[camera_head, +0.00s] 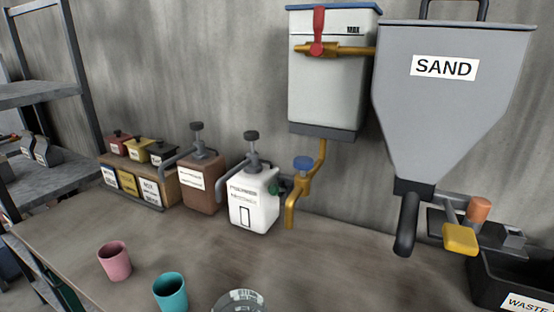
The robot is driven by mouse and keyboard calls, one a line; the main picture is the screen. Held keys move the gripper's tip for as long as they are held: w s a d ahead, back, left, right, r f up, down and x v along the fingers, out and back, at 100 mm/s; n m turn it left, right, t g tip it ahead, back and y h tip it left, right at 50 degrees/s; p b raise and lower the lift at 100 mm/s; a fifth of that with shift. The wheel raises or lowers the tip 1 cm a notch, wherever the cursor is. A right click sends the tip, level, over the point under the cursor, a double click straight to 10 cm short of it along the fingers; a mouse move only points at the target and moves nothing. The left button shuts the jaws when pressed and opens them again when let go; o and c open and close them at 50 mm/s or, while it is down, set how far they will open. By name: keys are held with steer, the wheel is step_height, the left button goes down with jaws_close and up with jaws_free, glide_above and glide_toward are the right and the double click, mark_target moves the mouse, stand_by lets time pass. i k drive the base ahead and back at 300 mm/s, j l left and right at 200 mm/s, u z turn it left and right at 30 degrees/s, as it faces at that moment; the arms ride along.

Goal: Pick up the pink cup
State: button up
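The pink cup (115,262) stands upright on the table (200,254) near its front left part. Its open top faces up and it looks empty. A teal cup (171,292) stands to its right and a little nearer to me, apart from it. My gripper is not in this view.
A clear round container (238,301) is cut off at the bottom edge. Behind the cups stand a brown pump bottle (202,185), a white pump jug (254,203) and a rack of small boxes (140,182). A sand hopper (443,95) and waste bin (512,280) are right.

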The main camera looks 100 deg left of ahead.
mark_target(113, 255)
steer(key=k+u, duration=0.15)
steer(key=u, duration=3.35)
